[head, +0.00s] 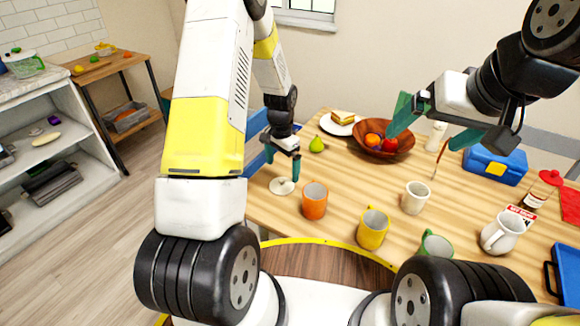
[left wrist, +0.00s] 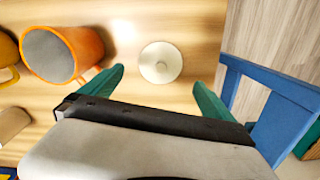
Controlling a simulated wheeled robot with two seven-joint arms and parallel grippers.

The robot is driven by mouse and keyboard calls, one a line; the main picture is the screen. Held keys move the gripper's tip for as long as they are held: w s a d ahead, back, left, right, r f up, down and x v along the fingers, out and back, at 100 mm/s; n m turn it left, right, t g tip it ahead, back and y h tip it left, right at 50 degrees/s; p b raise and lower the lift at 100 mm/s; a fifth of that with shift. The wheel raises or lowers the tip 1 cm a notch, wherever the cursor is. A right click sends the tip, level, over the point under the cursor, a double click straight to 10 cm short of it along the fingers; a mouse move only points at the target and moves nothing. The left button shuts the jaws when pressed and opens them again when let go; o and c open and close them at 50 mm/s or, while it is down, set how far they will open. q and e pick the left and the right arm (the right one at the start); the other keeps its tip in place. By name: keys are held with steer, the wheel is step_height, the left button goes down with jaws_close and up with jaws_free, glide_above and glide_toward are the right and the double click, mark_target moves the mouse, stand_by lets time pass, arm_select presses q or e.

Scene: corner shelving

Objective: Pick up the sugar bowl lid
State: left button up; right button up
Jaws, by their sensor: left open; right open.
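The sugar bowl lid (head: 282,186) looks like a small white disc with a knob, lying flat on the wooden table near its left edge. It also shows in the left wrist view (left wrist: 160,62), just beyond and between my fingertips. My left gripper (head: 283,160) is open and empty, pointing down close above the lid. In the left wrist view its two green fingers (left wrist: 158,80) stand apart, one to each side of the lid. My right gripper (head: 433,125) is open and empty, above the table near the fruit bowl, away from the lid.
An orange mug (head: 314,201) stands close right of the lid. A yellow mug (head: 373,228), a white cup (head: 415,197) and a white jug (head: 501,233) are further right. A pear (head: 317,145) and wooden bowl (head: 380,139) lie behind. A blue chair (left wrist: 270,110) adjoins the table edge.

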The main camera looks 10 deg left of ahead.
mark_target(282, 179)
arm_select(q)
step_height(282, 179, down, 6)
steer(key=shift+f, duration=0.1)
steer(key=c, duration=1.4)
